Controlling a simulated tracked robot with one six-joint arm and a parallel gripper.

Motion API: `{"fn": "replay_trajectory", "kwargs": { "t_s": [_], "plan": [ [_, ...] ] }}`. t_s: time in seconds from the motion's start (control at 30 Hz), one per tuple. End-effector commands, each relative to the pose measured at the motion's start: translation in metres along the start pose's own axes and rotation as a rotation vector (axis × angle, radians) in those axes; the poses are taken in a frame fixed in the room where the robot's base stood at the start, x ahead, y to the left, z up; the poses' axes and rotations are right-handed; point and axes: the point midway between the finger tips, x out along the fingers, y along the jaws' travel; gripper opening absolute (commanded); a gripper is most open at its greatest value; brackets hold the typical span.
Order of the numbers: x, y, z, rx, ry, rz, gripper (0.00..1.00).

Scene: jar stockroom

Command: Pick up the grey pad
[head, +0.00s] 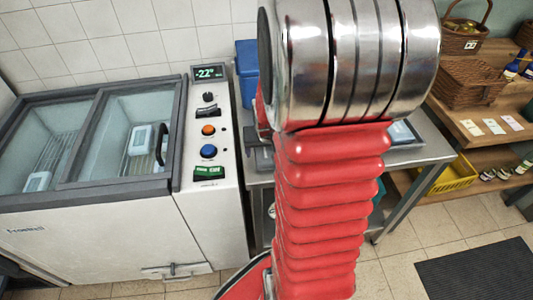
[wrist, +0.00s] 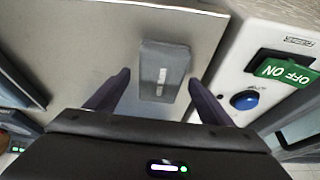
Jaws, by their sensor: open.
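The grey pad (wrist: 164,72) is a small dark grey block with a pale label. It lies on the grey metal table (wrist: 95,35) in the wrist view. My gripper (wrist: 158,80) is open, with one dark finger on each side of the pad and visible gaps between. The fingers do not touch the pad in the picture. I cannot tell how far above the table the fingertips are. In the head view my red and chrome arm covers much of the table (head: 425,148), and I cannot make out the pad for sure.
A white chest freezer (head: 95,235) with glass lids stands at the left. Its control panel (head: 208,140) is close beside the table; its blue button (wrist: 244,101) is right of my gripper. A blue bin (head: 247,60) stands behind. Wooden shelves with baskets (head: 468,90) are at the right.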

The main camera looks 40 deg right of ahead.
Motion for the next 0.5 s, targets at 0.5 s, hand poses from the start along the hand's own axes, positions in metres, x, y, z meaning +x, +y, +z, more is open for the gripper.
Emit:
{"fn": "replay_trajectory", "kwargs": {
  "t_s": [0.5],
  "plan": [
    [-0.0003, -0.0002, 0.0001, -0.001, 0.000, 0.000, 0.63]
  ]
}}
